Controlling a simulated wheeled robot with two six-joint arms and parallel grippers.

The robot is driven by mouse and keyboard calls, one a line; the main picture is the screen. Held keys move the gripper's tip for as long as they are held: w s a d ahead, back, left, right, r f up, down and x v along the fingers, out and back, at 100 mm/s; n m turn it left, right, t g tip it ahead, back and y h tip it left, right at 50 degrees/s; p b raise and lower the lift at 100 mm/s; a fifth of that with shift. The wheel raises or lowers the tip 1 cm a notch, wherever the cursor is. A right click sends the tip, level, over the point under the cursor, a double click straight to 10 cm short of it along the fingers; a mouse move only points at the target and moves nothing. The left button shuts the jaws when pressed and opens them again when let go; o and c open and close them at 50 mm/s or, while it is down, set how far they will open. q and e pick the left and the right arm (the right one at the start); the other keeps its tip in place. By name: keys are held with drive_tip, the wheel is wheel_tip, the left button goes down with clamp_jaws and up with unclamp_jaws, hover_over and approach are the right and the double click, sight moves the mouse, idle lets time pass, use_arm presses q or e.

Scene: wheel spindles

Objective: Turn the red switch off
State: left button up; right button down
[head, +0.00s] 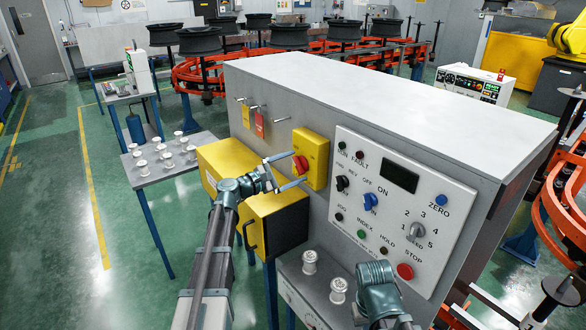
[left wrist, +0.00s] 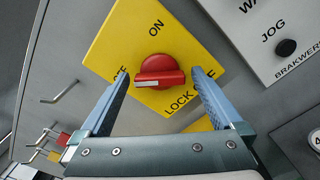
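The red switch (head: 300,164) is a rotary knob on a yellow plate (head: 316,150) on the front of the grey cabinet. In the left wrist view the red knob (left wrist: 160,72) lies crosswise in the picture. The yellow plate (left wrist: 122,42) reads ON above it and LOCK OFF at lower right; another label at left is partly hidden by a finger. My left gripper (head: 285,172) is open at the switch. In the left wrist view its blue fingers (left wrist: 160,76) stand on either side of the knob, with gaps visible. Of my right arm, only a teal part shows; its fingers are not visible.
A white control panel (head: 400,205) with knobs and buttons is right of the switch. Hooks with red (head: 259,124) and yellow (head: 246,116) tags are to its left. A yellow box (head: 225,165) is below left. White spools stand on the side table (head: 146,179) and lower shelf.

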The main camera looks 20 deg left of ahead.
use_arm(q)
drive_tip(key=shift+s, duration=0.1)
drive_tip(key=v, duration=1.3)
drive_tip(key=shift+s+a, duration=0.2)
drive_tip(key=shift+a, duration=0.05)
drive_tip(key=shift+d, duration=0.1)
drive_tip(key=s+d+f+m+g+y, duration=0.1)
drive_tip(key=s+d+f+m+g, duration=0.3)
drive_tip(key=d+f, duration=0.3)
drive_tip(key=s+d+f+m+g+y, duration=0.1)
drive_tip(key=s+d+f+m+g, duration=0.25)
drive_tip(key=d+f+m, duration=0.3)
drive_tip(key=s+d+f+m+g+y, duration=0.1)
drive_tip(key=s+f+m+g+y, duration=0.5)
drive_tip(key=s+f+m+y, duration=0.4)
drive_tip(key=s+d+r+m, duration=0.1)
drive_tip(key=s+d+m, duration=0.2)
drive_tip(key=s+d, duration=0.4)
drive_tip(key=d+g, duration=0.1)
drive_tip(key=d, duration=0.2)
drive_tip(key=shift+d+r, duration=0.35)
